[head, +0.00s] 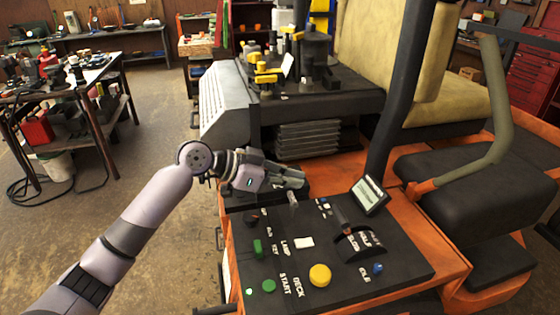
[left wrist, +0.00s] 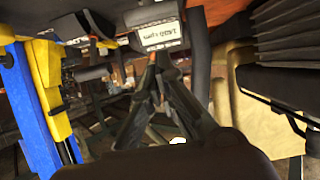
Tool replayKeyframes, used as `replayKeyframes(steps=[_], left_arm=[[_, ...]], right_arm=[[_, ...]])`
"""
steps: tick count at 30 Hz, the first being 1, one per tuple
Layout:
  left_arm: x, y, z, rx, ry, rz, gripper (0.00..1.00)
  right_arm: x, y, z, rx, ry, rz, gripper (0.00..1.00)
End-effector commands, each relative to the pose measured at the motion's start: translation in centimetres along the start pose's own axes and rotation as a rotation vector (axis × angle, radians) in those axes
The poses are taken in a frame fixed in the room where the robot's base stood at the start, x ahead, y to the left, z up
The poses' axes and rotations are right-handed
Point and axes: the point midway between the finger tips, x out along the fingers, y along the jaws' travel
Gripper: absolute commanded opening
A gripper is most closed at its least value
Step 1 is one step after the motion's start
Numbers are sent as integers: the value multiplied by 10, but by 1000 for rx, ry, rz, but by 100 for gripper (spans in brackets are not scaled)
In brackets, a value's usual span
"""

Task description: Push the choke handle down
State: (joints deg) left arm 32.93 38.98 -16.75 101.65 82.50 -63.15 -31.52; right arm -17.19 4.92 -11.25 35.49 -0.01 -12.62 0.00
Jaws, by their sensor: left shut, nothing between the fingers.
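The control panel (head: 330,270) is black and set in an orange body. A small light grey upright piece (head: 293,200) stands at its back edge just below my left fingertips; I cannot tell if they touch or if it is the choke handle. My left gripper (head: 304,181) is shut and empty, pointing right above the panel's back edge. Its closed fingers show in the left wrist view (left wrist: 164,62). My right gripper is out of view.
A tilted display (head: 370,194) stands right of my fingers. A black post (head: 395,110) and seat (head: 460,180) lie beyond. Green, yellow and blue knobs, including a yellow one (head: 320,275), sit on the front panel. Open floor (head: 70,230) lies left.

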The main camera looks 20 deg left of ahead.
Motion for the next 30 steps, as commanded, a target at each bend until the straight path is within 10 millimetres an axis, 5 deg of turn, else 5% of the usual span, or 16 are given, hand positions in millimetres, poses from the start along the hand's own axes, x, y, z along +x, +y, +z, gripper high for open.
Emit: replayKeyframes(steps=[6, 18, 30], left_arm=[[4, 0, 18, -1, 1, 0, 0], [5, 0, 22, 1, 2, -1, 0], [18, 0, 49, 2, 2, 0, 0]], right_arm=[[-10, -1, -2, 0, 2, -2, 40], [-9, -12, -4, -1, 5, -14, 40], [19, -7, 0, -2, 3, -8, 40]])
